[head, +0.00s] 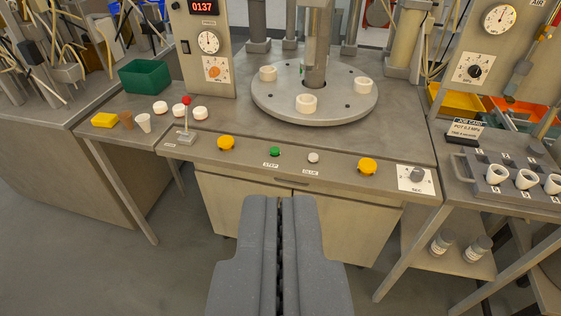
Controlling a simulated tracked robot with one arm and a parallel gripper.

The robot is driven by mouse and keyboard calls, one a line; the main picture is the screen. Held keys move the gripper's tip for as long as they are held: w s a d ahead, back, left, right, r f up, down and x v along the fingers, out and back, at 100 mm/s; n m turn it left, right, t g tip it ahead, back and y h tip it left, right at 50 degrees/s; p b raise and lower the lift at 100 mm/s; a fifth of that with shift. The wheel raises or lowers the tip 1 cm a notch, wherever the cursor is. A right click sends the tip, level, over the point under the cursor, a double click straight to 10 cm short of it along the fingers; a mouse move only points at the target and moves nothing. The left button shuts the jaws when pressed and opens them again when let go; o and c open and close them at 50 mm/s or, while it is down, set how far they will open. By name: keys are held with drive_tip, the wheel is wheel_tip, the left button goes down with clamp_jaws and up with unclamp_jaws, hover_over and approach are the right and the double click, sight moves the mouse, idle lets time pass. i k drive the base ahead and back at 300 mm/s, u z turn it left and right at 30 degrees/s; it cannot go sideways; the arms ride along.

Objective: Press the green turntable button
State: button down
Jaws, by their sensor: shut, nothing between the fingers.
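The small green button (275,152) sits on the sloped front panel of the machine, above a label that seems to read STEP. A small white button (313,157) is to its right. The round grey turntable (315,110) is behind the panel and carries white ring-shaped holders (306,103). My gripper (283,198) is shut and empty. In the picture its fingertips are just below the panel's front edge, under the green button and apart from it.
Large yellow buttons (226,142) flank the small ones, the right one (367,166) beside a dial (416,176). A red-knobbed lever (187,101) stands at left. A rack with white cups (525,178) is at right. Open floor (190,250) lies in front.

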sight(275, 150)
drive_tip(key=k, duration=1.1)
drive_tip(key=u, duration=0.55)
drive_tip(key=i, duration=2.45)
drive_tip(key=z, duration=1)
